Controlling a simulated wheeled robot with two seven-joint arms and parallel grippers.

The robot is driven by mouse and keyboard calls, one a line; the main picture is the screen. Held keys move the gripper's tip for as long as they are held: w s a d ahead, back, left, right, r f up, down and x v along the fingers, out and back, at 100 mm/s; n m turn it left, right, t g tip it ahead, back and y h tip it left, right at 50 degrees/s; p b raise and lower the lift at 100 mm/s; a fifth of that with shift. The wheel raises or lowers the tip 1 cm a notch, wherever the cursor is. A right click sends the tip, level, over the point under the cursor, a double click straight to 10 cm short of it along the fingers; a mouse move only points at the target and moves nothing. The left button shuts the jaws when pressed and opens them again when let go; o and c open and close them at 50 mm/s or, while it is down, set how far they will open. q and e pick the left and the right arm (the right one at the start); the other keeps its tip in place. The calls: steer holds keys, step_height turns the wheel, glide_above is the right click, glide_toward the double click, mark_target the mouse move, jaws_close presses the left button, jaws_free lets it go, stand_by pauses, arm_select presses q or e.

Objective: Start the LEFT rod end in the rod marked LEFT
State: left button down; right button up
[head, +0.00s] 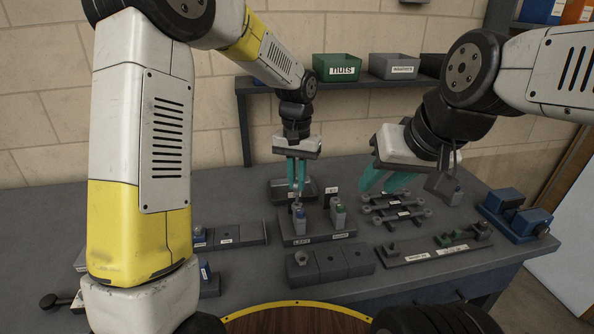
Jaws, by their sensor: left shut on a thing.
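A dark block (289,241) with LEFT and RIGHT labels on its front stands mid-bench. The blue-marked rod (300,226) stands upright on its LEFT side, and a green-marked rod (339,220) stands on its right side. My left gripper (297,186), with teal fingers pointing down, is shut on the small grey LEFT rod end (297,202), directly above the blue-marked rod. My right gripper (385,183) is open and empty, above the bench to the right.
Several grey links (402,214) lie below my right gripper. A dark three-part block (331,264) lies in front. A shelf with a green nuts bin (338,67) stands behind.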

arm_select(q)
steer(key=shift+f, duration=1.4)
steer(key=c, duration=1.4)
jaws_free()
steer(key=shift+r, duration=0.1)
step_height(320, 180, up, 8)
steer(key=shift+f, duration=0.2)
